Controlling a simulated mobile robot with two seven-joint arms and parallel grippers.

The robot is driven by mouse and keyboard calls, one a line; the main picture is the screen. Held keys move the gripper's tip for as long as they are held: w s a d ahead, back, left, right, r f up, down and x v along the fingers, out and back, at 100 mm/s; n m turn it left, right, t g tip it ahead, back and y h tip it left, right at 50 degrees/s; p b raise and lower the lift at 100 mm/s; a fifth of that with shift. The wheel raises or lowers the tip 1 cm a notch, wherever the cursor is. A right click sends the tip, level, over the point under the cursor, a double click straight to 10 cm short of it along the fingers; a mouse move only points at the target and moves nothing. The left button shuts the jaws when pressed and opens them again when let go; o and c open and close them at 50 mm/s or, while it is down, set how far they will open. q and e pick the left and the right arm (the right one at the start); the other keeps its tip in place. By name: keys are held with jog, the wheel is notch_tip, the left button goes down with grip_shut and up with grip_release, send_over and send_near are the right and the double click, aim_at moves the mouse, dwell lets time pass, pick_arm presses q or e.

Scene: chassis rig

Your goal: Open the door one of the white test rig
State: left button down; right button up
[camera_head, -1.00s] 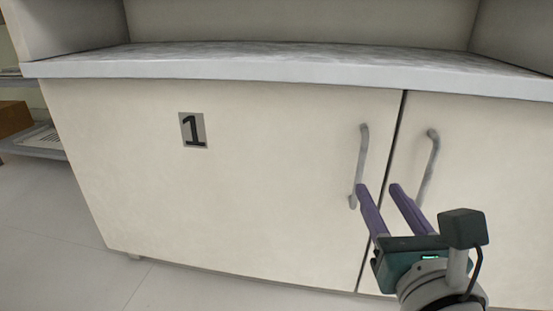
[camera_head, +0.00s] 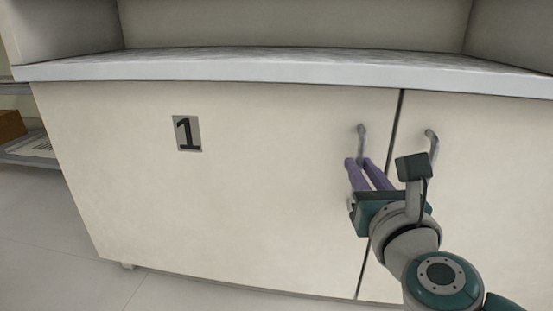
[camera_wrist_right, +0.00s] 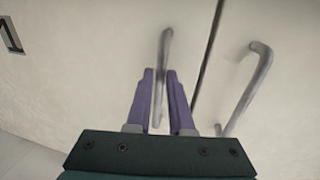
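The white test rig's door one (camera_head: 240,210) is a cream panel with a dark "1" on a grey label (camera_head: 187,133). It appears closed, flush with the neighbouring door. Its grey vertical bar handle (camera_head: 361,140) is near the panel's right edge. My right gripper (camera_head: 358,161) is at the handle, its purple fingers pointing towards the door. In the right wrist view, the handle (camera_wrist_right: 165,48) passes between the two fingers (camera_wrist_right: 160,72), with narrow gaps seeming to show on either side. The fingers hide the lower handle in the head view. My left gripper is not in view.
A second door (camera_head: 480,180) with its own handle (camera_head: 432,140) lies right of the dark seam. A grey countertop (camera_head: 270,68) overhangs both doors. A shelf with a brown box (camera_head: 10,125) stands at far left. The floor (camera_head: 60,240) in front at left is clear.

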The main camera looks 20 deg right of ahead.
grip_shut()
dwell(1.0)
